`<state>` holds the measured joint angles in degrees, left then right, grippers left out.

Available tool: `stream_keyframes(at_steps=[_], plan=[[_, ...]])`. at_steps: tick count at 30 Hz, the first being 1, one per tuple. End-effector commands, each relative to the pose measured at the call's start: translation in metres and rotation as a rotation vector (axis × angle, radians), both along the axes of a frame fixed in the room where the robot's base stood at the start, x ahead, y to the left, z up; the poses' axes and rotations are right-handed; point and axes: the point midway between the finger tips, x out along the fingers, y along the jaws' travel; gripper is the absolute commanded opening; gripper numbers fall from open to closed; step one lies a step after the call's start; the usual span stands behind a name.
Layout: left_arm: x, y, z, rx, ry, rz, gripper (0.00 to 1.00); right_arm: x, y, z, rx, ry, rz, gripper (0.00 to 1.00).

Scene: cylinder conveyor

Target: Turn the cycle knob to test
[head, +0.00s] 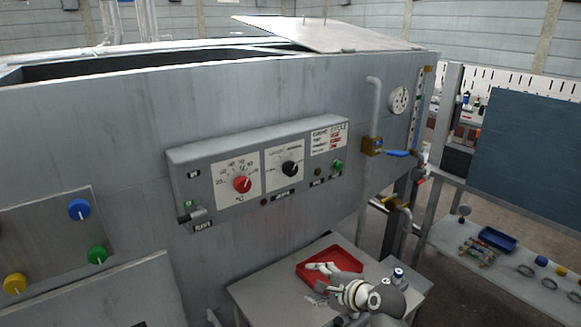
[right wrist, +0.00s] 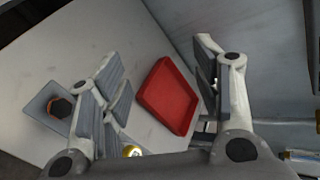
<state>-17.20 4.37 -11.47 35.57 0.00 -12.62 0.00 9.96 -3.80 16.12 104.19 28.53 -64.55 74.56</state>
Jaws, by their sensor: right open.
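A grey control box (head: 300,205) is fixed to the side of a large grey metal tank. It carries a red knob (head: 242,184) on a white °C dial and a black knob (head: 290,168) on a second white dial. The black one appears to be the cycle knob; its dial lettering is too small to read. My right gripper (head: 318,281) is below the box, over the table and apart from both knobs. In the right wrist view, its fingers (right wrist: 165,88) are spread wide with nothing between them. My left gripper is not in view.
A red tray (head: 326,262) lies on the grey table (head: 262,290) under the box. A lever (head: 192,214) and a green button (head: 338,164) are on the box. A vertical pipe (head: 372,110) with a blue-handled valve (head: 396,153) stands to its right. The space before the dials is clear.

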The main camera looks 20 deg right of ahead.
Motion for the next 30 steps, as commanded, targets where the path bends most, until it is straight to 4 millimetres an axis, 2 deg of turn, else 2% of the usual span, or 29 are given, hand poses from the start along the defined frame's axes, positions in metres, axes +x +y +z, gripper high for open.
stream_keyframes(at_steps=[1, 6, 9, 12, 15, 20, 30], plan=[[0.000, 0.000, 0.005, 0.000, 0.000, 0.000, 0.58, 0.020, -0.003, 0.037, 0.140, -0.037, -0.065, 0.58], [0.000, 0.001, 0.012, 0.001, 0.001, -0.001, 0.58, 0.063, -0.015, 0.135, 0.618, -0.104, -0.213, 0.58], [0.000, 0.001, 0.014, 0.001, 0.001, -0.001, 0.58, 0.076, -0.021, 0.179, 0.844, -0.123, -0.250, 0.58], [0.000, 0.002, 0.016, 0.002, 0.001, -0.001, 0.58, 0.083, -0.025, 0.208, 0.998, -0.128, -0.265, 0.58], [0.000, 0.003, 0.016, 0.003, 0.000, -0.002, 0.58, 0.087, -0.027, 0.223, 1.081, -0.128, -0.268, 0.58], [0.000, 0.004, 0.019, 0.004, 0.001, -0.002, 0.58, 0.094, -0.025, 0.228, 1.108, -0.127, -0.269, 0.58], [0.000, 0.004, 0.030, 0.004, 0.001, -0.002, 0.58, 0.137, -0.009, 0.228, 1.102, -0.126, -0.270, 0.58]])
